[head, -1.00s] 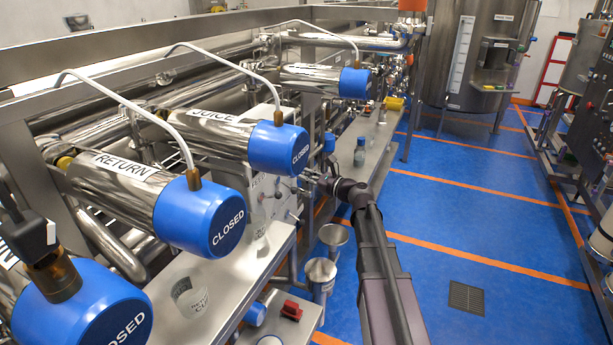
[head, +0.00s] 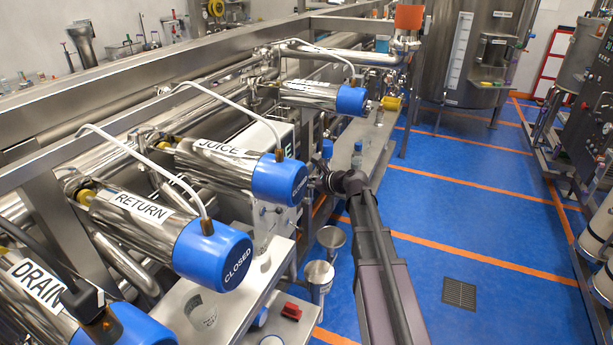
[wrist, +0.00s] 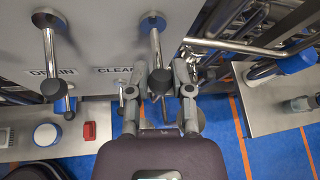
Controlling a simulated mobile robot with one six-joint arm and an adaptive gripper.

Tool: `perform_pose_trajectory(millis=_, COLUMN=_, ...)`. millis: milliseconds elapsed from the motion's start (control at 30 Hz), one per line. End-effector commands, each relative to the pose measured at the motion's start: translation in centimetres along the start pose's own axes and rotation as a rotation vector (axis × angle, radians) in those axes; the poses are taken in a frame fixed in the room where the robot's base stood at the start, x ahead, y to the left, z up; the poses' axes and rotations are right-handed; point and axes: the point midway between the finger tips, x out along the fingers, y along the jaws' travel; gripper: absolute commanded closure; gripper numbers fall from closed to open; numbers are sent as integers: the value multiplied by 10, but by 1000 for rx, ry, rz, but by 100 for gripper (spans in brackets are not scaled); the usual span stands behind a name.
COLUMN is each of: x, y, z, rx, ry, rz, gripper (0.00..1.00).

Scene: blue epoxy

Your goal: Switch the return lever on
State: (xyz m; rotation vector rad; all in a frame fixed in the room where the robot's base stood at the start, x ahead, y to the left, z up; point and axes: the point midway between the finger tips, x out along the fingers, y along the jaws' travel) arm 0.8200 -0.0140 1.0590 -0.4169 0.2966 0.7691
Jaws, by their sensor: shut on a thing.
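In the wrist view my gripper (wrist: 161,78) is shut on a metal lever (wrist: 155,50) with a dark knob (wrist: 160,83); the rod hangs down from its pivot on the grey panel (wrist: 105,30). A label left of this lever seems to read CLEAN. A second lever (wrist: 50,50) hangs to the left over a label like DRAIN. I cannot read the word RETURN on the panel. In the head view the RETURN cylinder (head: 135,212) has a blue cap (head: 213,254) reading CLOSED.
Steel pipes (wrist: 222,45) run just right of the gripper. A steel shelf (wrist: 275,105) with a bottle (wrist: 300,103) stands at the right. A red block (wrist: 90,131) and a blue-rimmed white container (wrist: 47,134) sit at the lower left.

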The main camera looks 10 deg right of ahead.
Motion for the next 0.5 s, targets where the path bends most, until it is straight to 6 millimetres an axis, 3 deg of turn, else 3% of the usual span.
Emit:
perform_pose_trajectory(millis=33, x=-3, y=-1, z=8, rx=-8, ry=30, rz=9, gripper=100)
perform_pose_trajectory(millis=500, x=-5, y=-4, z=20, rx=-64, ry=303, rz=64, gripper=100)
